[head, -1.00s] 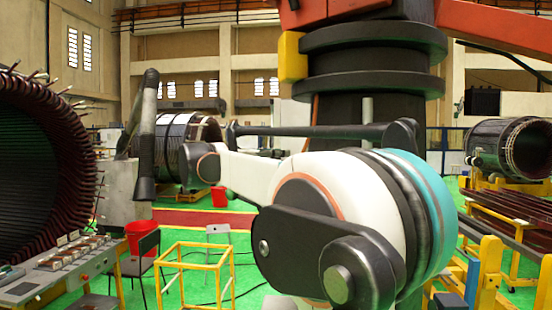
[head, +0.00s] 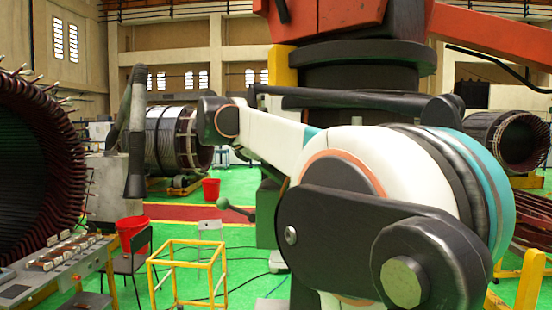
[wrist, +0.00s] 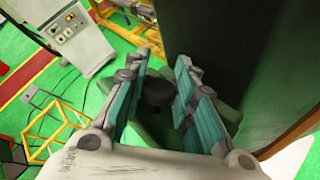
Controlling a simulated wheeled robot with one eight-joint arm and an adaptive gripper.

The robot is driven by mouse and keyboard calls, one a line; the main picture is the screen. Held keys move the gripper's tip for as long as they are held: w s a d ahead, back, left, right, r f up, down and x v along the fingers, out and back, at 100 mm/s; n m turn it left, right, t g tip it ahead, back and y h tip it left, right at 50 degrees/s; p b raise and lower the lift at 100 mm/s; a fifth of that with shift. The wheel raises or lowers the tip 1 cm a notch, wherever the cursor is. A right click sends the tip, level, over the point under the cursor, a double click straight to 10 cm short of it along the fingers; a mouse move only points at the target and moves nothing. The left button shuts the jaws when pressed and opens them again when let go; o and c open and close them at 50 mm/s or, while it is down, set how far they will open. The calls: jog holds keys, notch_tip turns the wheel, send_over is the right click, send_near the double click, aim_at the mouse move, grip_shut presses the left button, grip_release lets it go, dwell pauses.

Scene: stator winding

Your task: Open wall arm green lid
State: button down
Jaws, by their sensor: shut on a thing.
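In the wrist view my gripper (wrist: 161,66) has its two teal-padded fingers on either side of a dark round knob (wrist: 158,92). It is shut on that knob. Green parts (wrist: 152,130) lie just behind and below the knob; the fingers hide much of them. In the head view a green lever with a ball end (head: 235,209) sticks out to the left of a green box (head: 267,212), which my arm partly covers. I cannot tell whether the knob belongs to a green lid. My gripper does not show clearly in the head view.
A dark tall surface (wrist: 245,50) stands close on the right in the wrist view. A yellow frame (head: 188,268), a red bucket (head: 133,232) and a control desk (head: 50,268) stand at the left. Green floor between them is open, with cables on it.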

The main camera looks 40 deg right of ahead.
jog(key=shift+r, duration=0.15)
dwell(0.3)
jog(key=c, duration=1.6)
grip_release()
jog(key=shift+o, duration=1.4)
jog(key=shift+a, duration=0.2)
jog(key=shift+d, duration=0.1)
jog(key=v, duration=1.2)
jog(key=shift+s, duration=0.15)
